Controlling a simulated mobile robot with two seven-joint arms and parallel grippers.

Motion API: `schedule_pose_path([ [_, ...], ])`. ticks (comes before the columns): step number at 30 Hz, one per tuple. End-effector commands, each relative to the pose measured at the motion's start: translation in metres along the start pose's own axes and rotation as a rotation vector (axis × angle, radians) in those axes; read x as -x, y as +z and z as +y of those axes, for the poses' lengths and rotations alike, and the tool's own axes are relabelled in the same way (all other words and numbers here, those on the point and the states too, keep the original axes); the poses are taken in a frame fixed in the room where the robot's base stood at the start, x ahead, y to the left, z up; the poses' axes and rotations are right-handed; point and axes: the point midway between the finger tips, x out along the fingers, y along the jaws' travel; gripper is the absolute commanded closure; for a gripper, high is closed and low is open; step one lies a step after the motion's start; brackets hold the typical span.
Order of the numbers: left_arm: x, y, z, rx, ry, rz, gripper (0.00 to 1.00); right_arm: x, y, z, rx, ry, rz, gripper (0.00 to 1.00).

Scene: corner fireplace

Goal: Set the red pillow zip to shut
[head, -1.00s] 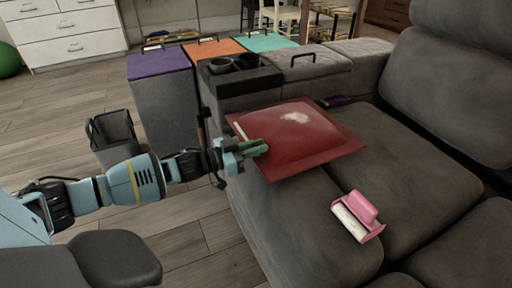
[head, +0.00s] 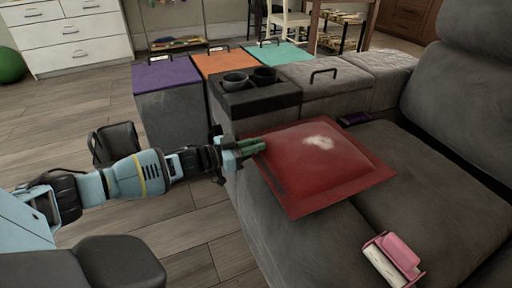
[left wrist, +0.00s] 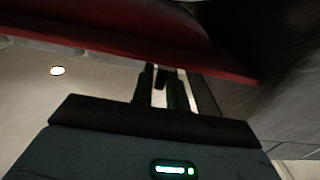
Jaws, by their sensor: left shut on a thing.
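The red pillow (head: 335,168) lies on the grey sofa, with a pale patch on its top. My left gripper (head: 262,146) is at the pillow's far left corner, its green fingers shut. In the left wrist view the fingers (left wrist: 162,82) are close together at the pillow's red edge (left wrist: 120,48), with a small dark piece between them that appears to be the zip pull. A dark line, apparently the zip (head: 270,176), runs along the pillow's left edge. No pale gap shows along it. My right gripper is out of view.
A pink lint roller (head: 395,258) lies on the near seat. A console with two dark cups (head: 235,80) stands behind the pillow. Purple (head: 165,73), orange and teal lidded boxes stand beyond. A dark bin (head: 115,143) stands on the floor near my left arm.

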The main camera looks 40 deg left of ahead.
Motion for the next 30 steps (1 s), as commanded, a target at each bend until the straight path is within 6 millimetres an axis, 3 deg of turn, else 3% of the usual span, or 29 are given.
schedule_pose_path([
  [12, 0.001, 0.003, -0.028, -0.001, -0.004, -0.005, 1.0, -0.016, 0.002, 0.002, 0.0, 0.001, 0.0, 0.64],
  [27, 0.001, 0.002, -0.031, -0.001, -0.003, -0.005, 1.0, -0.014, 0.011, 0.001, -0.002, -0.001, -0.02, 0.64],
  [28, 0.001, 0.002, -0.031, -0.001, -0.003, -0.005, 0.82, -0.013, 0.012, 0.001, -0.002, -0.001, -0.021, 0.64],
  [30, 0.001, 0.002, -0.031, -0.001, -0.003, -0.005, 0.73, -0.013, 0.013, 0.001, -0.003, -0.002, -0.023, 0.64],
])
